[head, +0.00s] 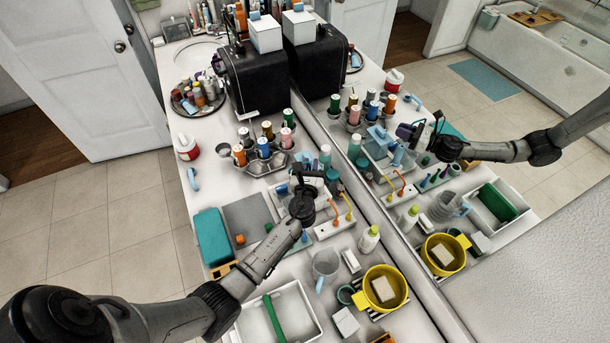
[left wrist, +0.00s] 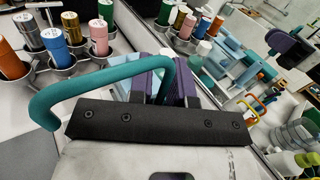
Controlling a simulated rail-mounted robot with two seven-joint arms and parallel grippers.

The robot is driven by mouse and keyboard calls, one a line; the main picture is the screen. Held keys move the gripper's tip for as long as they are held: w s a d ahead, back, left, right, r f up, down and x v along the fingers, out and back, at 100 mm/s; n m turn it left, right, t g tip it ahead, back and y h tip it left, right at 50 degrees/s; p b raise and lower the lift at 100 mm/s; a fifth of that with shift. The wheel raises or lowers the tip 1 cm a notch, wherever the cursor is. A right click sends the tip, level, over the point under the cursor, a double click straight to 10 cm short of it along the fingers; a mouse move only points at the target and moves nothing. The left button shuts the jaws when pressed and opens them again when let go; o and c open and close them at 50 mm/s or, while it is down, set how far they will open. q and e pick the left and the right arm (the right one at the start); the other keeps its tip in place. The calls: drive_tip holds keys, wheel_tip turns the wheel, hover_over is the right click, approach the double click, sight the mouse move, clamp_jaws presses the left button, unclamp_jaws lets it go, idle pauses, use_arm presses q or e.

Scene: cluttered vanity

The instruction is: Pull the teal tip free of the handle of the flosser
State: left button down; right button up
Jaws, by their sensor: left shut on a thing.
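My left gripper (head: 306,187) reaches over the right half of the counter, close to the mirror. In the left wrist view its purple fingers (left wrist: 172,82) stand close together. The teal tip (left wrist: 105,80), a thick bent tube, runs from the fingers towards the camera and curves down at the left; the gripper is shut on it. My right gripper is not in view.
A white rack (head: 326,229) with orange and yellow bent tips stands by the gripper. A bottle holder (head: 262,163) is behind; a clear cup (head: 326,263) and yellow bowl (head: 381,291) are in front. The mirror (head: 345,160) bounds the right side.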

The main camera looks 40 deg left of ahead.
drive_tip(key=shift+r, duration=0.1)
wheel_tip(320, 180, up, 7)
drive_tip(key=p, duration=0.7)
idle(0.7)
